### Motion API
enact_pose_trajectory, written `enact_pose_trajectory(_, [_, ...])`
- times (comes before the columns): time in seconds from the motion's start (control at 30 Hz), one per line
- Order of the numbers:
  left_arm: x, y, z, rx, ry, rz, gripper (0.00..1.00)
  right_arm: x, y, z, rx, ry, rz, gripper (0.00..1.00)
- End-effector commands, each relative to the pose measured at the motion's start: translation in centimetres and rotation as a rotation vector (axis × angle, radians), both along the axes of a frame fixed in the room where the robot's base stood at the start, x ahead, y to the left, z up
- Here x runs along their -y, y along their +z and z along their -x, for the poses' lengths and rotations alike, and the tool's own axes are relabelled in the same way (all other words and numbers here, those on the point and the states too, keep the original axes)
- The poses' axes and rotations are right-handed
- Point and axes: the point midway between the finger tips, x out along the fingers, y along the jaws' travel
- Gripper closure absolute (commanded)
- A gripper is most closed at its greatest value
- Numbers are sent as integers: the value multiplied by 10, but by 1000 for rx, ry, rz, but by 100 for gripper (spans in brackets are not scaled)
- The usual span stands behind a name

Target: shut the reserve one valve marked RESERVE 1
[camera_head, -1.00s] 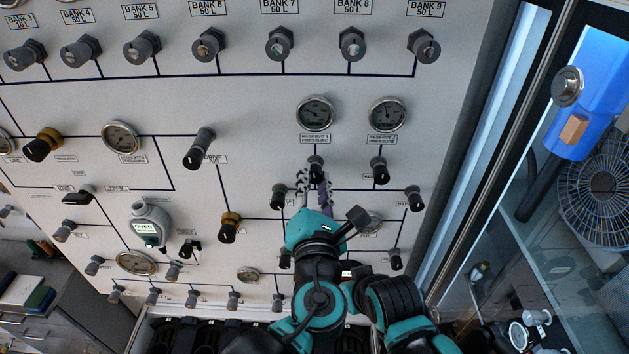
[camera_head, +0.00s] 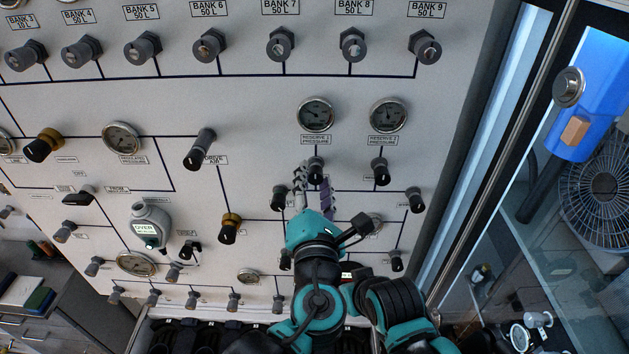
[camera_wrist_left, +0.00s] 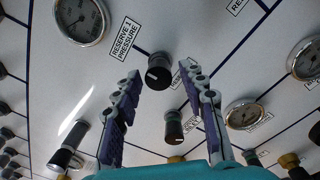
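The reserve one valve (camera_head: 316,169) is a small black knob below the gauge labelled RESERVE 1 PRESSURE (camera_head: 316,114). In the left wrist view the knob (camera_wrist_left: 159,73) has a pale mark on its face. A small label beside it is partly hidden by a finger and cannot be read. My left gripper (camera_head: 312,178) is open and empty, its fingers pointing up at the knob. In the left wrist view the gripper's fingertips (camera_wrist_left: 162,76) lie either side of the knob; I cannot tell whether they touch it.
A similar knob (camera_head: 380,171) sits to the right under the second reserve gauge (camera_head: 388,114). Another dark knob (camera_wrist_left: 174,127) shows between my fingers lower in the left wrist view. The drive air knob (camera_head: 199,148) stands to the left. The panel's right edge borders glass.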

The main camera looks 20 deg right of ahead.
Motion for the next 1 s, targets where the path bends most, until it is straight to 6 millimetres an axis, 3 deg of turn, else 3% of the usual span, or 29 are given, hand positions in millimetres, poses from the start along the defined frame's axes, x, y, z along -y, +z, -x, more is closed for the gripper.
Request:
enact_pose_trajectory(0.37, [0,1,6,1,-2,-1,55,0,0,0,0,0,0,60])
enact_pose_trajectory(0.8, [-21,-2,92,2,-7,-1,55,0,0,0,0,0,0,60])
enact_pose_trajectory(1.0, [-26,-2,112,2,-3,-1,55,0,0,0,0,0,0,60])
